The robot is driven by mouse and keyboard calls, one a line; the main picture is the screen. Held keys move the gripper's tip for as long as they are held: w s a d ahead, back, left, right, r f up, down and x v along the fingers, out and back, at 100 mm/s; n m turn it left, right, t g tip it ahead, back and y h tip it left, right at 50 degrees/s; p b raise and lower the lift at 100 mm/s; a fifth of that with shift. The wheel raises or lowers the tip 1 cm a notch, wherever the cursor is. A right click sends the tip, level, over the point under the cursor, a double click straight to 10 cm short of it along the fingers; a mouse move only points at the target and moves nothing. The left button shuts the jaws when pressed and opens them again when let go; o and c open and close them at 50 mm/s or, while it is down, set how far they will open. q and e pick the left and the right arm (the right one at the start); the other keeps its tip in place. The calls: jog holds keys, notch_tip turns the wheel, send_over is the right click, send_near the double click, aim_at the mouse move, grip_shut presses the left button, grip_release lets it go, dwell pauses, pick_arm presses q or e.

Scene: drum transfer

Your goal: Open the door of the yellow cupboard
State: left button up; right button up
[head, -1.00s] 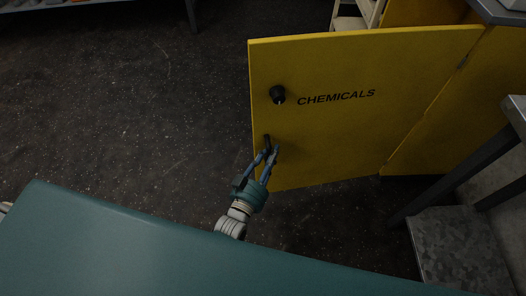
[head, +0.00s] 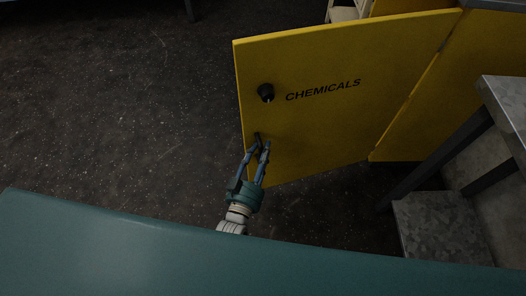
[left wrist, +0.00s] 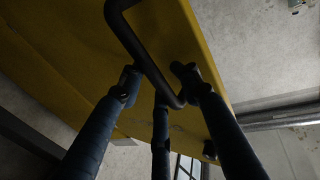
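The yellow cupboard door (head: 330,125), lettered "CHEMICALS", stands swung out wide from the yellow cupboard (head: 440,95) on the right. It has a round black knob (head: 266,92) and, below it, a dark bar handle (head: 257,137). My left gripper (head: 257,151) is at this handle near the door's free edge. In the left wrist view its fingers (left wrist: 158,78) are spread apart, with the bent black handle (left wrist: 145,62) passing between them. I see no firm grip on it. My right gripper is not in view.
A grey metal table (head: 505,100) with a lower step-like block (head: 440,225) stands at the right, close to the cupboard. A pale object (head: 347,12) shows behind the door's top edge. The dark floor (head: 120,110) left of the door is clear.

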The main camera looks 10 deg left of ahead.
pick_arm(q)
jog(key=shift+s+d+f, duration=0.1)
jog(key=shift+s, duration=0.15)
jog(key=s+a, duration=0.2)
jog(key=s, duration=0.9)
jog(key=shift+s, duration=0.3)
